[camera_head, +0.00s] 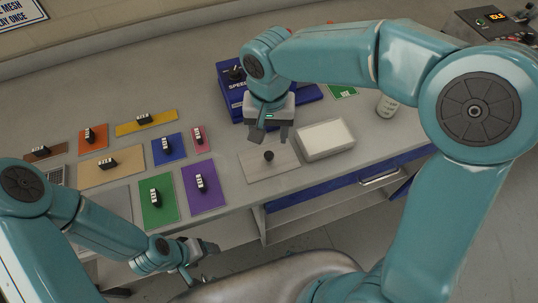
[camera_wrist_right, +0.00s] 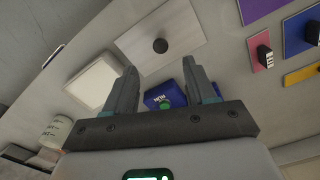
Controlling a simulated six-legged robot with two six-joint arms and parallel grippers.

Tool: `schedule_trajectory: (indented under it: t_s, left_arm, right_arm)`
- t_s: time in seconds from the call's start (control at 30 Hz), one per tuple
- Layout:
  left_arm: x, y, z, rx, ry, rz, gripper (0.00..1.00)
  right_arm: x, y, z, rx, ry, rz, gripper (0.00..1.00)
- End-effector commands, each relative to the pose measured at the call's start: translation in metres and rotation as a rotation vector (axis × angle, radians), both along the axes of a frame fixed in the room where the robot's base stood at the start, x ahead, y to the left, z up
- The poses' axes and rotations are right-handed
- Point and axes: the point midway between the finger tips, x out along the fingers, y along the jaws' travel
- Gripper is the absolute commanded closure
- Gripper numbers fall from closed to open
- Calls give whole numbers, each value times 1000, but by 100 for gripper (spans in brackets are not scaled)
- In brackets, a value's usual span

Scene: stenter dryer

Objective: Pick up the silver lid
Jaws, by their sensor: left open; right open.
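The silver lid (camera_head: 284,161) is a flat light-grey plate with a round black knob (camera_head: 268,156) in its middle. It lies flat on the grey table near the front edge. My right gripper (camera_head: 268,138) is open and empty, just above and behind the lid. In the right wrist view the lid (camera_wrist_right: 181,28) and its knob (camera_wrist_right: 160,46) show beyond the open fingertips (camera_wrist_right: 160,66), not between them. My left gripper (camera_head: 208,263) is open and empty, low at the front, below the table edge and away from the lid.
A white box (camera_head: 325,138) stands close to the right of the lid. A blue box marked SPEED (camera_head: 236,97) stands behind my right gripper. Coloured plates with black knobs, including a purple plate (camera_head: 203,186), lie to the left. A pale cup (camera_head: 387,106) stands farther right.

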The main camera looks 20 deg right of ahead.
Motion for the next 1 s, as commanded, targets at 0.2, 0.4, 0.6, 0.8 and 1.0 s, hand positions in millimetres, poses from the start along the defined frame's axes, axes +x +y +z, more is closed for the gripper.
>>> schedule_trajectory:
  t_s: [0.2,0.4,0.6,0.8,1.0]
  left_arm:
    - [0,0,1,0,0,0,26]
    - [0,0,8,0,0,0,26]
    - [0,0,12,0,-1,0,26]
    - [0,0,12,0,-1,0,26]
    - [0,0,12,0,0,0,26]
  right_arm:
    - [0,0,-30,0,1,-1,45]
    - [2,-2,-49,0,5,0,45]
    - [4,-2,-80,0,4,0,45]
    - [5,-2,-85,2,-1,-1,45]
    - [5,-2,-85,2,0,0,80]
